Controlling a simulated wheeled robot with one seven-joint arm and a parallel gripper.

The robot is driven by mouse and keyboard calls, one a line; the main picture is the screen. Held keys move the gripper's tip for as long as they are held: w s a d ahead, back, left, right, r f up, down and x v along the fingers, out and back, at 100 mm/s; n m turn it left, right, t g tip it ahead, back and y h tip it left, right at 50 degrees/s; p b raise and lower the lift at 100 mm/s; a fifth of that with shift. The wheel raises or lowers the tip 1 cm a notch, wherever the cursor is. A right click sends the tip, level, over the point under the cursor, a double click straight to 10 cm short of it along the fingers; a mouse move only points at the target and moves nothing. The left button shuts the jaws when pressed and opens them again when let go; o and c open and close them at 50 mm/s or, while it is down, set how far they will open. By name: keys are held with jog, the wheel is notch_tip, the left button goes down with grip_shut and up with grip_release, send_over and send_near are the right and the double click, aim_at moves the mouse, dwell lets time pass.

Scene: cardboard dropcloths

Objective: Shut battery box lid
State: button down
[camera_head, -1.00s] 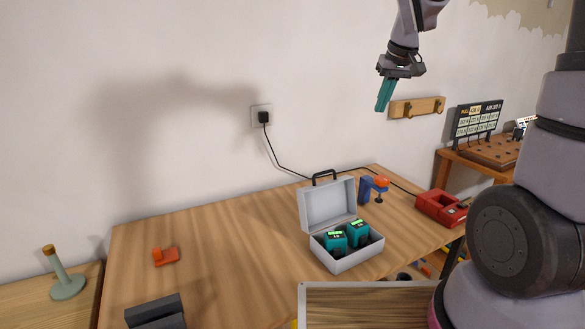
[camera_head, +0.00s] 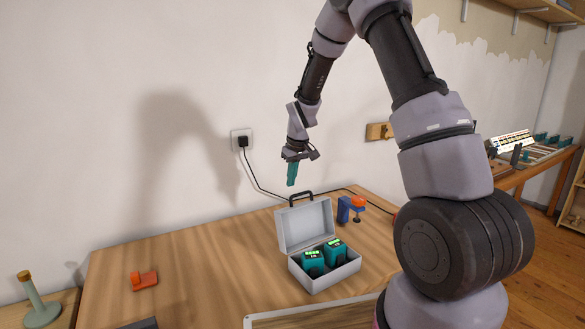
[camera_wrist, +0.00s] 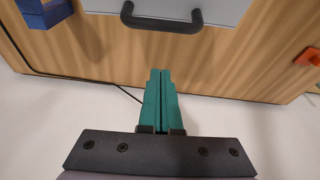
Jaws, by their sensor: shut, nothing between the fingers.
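The battery box (camera_head: 325,275) is a light grey case on the wooden workbench, with its lid (camera_head: 306,227) standing open and upright at the back. Two teal batteries (camera_head: 313,259) with green displays sit inside it. A black handle (camera_head: 302,196) is on the lid's top edge; in the wrist view the handle (camera_wrist: 160,24) lies at the top, beyond the fingertips. My gripper (camera_head: 291,183) has teal fingers pointing down, shut and empty, above and behind the lid near the wall. The fingers (camera_wrist: 161,72) show together in the wrist view, apart from the handle.
A blue and orange clamp (camera_head: 349,208) stands right of the box on the workbench (camera_head: 215,260). A black cable (camera_head: 258,180) runs from the wall socket (camera_head: 241,140) behind the box. An orange item (camera_head: 144,281) lies at the left. The bench between them is clear.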

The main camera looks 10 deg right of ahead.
jog(key=shift+s+d+f, duration=0.25)
jog(key=shift+s, duration=0.3)
jog(key=shift+s+d+f, duration=0.2)
jog(key=shift+s, duration=0.35)
jog(key=shift+s+d+f, duration=0.25)
jog(key=shift+s, duration=0.3)
